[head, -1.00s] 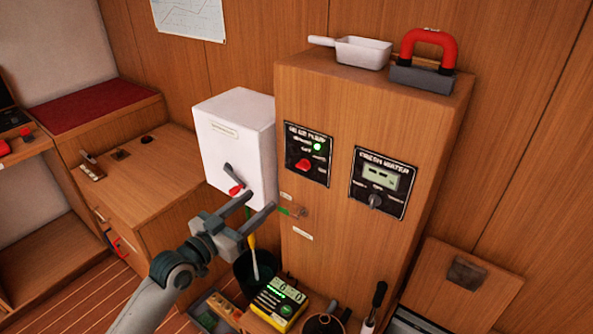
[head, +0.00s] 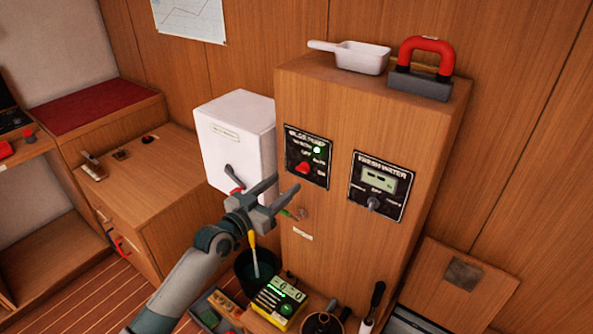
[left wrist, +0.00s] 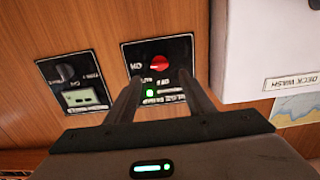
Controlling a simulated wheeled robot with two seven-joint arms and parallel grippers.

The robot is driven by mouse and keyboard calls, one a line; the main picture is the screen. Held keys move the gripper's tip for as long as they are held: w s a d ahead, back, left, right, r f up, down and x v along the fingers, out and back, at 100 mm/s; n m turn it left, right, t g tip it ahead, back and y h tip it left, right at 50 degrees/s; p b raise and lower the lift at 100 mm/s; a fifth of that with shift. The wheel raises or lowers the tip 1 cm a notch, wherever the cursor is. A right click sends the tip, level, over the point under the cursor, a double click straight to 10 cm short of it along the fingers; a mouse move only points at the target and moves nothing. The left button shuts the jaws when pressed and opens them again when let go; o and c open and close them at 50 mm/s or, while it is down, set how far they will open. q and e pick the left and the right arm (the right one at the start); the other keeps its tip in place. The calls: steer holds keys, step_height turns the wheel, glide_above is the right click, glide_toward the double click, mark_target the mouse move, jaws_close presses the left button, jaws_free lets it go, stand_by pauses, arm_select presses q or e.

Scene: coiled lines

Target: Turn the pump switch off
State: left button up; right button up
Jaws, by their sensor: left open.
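The bilge pump panel (head: 307,157) is a black plate on the wooden cabinet front, with a red rotary knob (head: 302,168) and a lit green lamp (head: 317,150). The panel lettering is too blurred to read the knob's setting surely. My left gripper (head: 287,188) is open and empty, just below and in front of this panel. In the left wrist view the red knob (left wrist: 159,63) shows between and beyond the two open fingers (left wrist: 165,92), not touched. My right gripper is not in view.
A fresh water panel (head: 380,185) with a grey knob sits right of the pump panel. A white box (head: 236,140) with a lever juts out at left. A white scoop (head: 360,57) and a red-handled block (head: 420,82) lie on top.

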mark_target(300, 170)
arm_select(q)
steer(key=x, duration=0.7)
steer(key=shift+d+p, duration=0.1)
steer(key=shift+p, duration=0.3)
steer(key=c, duration=1)
